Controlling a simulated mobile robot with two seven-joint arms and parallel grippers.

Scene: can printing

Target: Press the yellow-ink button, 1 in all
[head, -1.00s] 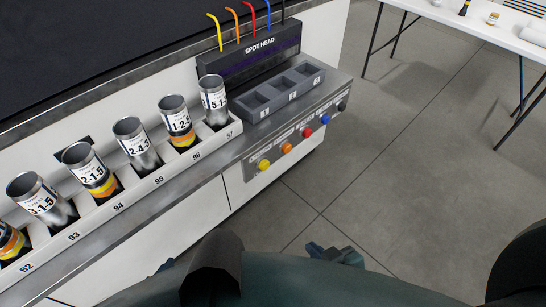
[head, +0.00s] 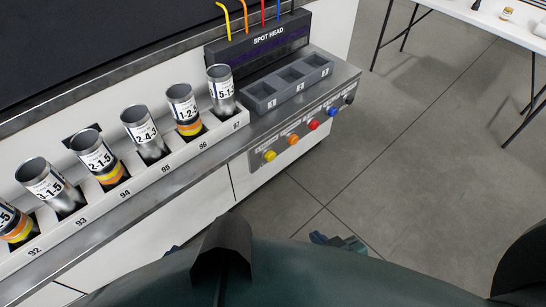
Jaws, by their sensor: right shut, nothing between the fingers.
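Orange (head: 292,139), red (head: 314,124), blue (head: 332,112) and black (head: 349,99) buttons run up to the right. Several labelled cans stand in a numbered rack (head: 172,160). The spot head (head: 265,45) has an empty three-slot tray (head: 288,82). A white table (head: 480,17) stands at upper right; the floor between is clear.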

